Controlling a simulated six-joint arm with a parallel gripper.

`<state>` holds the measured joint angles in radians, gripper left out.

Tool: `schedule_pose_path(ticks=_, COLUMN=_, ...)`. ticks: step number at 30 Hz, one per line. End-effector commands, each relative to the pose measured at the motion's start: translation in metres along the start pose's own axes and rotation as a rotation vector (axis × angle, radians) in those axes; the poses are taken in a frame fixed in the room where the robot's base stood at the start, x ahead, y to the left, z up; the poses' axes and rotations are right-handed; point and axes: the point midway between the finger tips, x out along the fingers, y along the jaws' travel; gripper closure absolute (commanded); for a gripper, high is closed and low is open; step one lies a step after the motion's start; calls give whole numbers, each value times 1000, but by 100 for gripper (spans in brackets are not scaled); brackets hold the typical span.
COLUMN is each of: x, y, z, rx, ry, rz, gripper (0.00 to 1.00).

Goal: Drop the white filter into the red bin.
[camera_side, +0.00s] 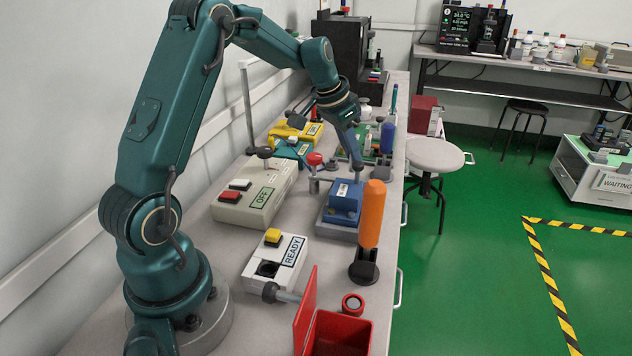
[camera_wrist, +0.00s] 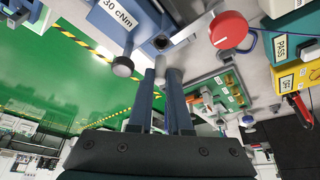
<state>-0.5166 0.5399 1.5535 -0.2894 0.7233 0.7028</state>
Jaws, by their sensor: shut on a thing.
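My gripper (camera_side: 356,160) points down over the blue tester (camera_side: 342,204), in the middle of the bench. In the wrist view its two blue fingers (camera_wrist: 166,80) are close together, with a small pale grey cylinder (camera_wrist: 170,76) between the tips. This looks like the white filter in shade; most of it is hidden by the fingers. The side view does not show clearly whether it is clear of the tester. The red bin (camera_side: 342,337) stands at the near end of the bench, cut off by the picture's bottom edge. Its red lid (camera_side: 305,312) stands upright and open at the left.
An orange cylinder on a black base (camera_side: 371,215) stands between the tester and the bin. The white READY box (camera_side: 274,262) and beige OFF box (camera_side: 254,195) are to the left. A red ring (camera_side: 353,303) lies beside the bin. Bottles and a green board (camera_side: 375,143) are behind.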

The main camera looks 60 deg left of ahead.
Motion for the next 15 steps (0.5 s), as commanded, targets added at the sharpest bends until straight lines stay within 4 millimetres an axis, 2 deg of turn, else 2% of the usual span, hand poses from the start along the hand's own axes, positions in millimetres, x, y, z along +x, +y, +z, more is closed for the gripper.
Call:
schedule_pose_path(ticks=9, x=-4, y=0, z=-2, rx=1, ry=2, rz=0, gripper=100)
schedule_pose_path(ticks=11, x=-10, y=0, z=-5, rx=1, ry=4, rz=-1, gripper=100)
schedule_pose_path(ticks=15, x=-36, y=-1, z=-17, rx=2, ry=9, rz=-4, gripper=100)
